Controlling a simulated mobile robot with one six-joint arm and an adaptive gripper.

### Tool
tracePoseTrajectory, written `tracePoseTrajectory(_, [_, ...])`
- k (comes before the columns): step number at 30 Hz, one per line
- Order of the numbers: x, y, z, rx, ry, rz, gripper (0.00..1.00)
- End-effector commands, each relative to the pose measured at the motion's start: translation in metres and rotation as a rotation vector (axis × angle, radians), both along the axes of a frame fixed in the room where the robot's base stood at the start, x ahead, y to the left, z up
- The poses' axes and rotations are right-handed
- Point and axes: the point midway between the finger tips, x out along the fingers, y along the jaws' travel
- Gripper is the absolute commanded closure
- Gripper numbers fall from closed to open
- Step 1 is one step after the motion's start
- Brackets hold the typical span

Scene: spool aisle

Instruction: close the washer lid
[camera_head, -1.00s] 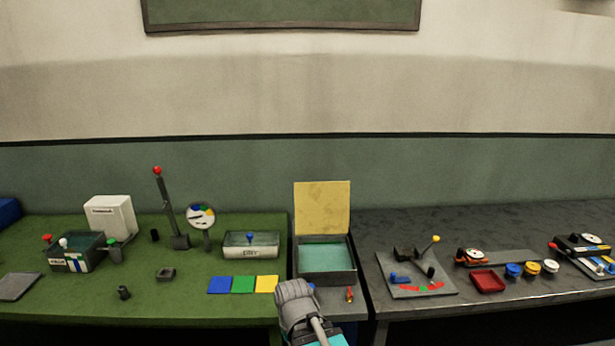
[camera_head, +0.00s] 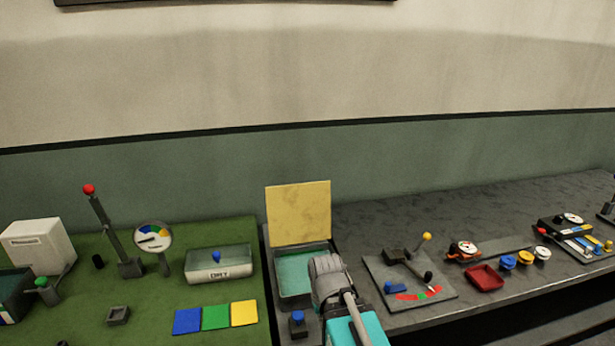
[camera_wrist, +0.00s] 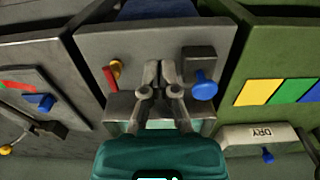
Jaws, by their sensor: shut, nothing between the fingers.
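The washer is a grey open-topped box (camera_head: 293,301) with a teal inside, on a grey counter section. Its yellow lid (camera_head: 298,212) stands upright at the back edge, open. My arm's end covers the box's right front part in the head view, and the fingertips are hidden there. In the wrist view my gripper (camera_wrist: 160,68) is shut and empty, between a red-and-yellow peg (camera_wrist: 112,74) and a blue knob (camera_wrist: 204,84), with the box's rim (camera_wrist: 118,105) partly behind it. The gripper is apart from the lid.
A DRY box (camera_head: 220,264) and blue, green and yellow tiles (camera_head: 215,317) are to the left on green. A lever plate (camera_head: 408,290) and a red tray (camera_head: 484,279) are to the right. A tall red-tipped lever (camera_head: 110,230) stands farther left.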

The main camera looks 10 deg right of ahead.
Motion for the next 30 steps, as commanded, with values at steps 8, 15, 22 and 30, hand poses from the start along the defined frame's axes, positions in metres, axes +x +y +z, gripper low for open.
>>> tracePoseTrajectory(8, [0.000, 0.000, 0.000, 0.000, 0.000, 0.000, 1.00])
tracePoseTrajectory(15, [0.000, 0.000, 0.000, 0.000, 0.000, 0.000, 1.00])
tracePoseTrajectory(22, [0.012, 0.000, 0.008, 0.000, -0.008, 0.001, 1.00])
tracePoseTrajectory(30, [0.072, 0.000, 0.046, 0.001, -0.051, 0.003, 1.00])
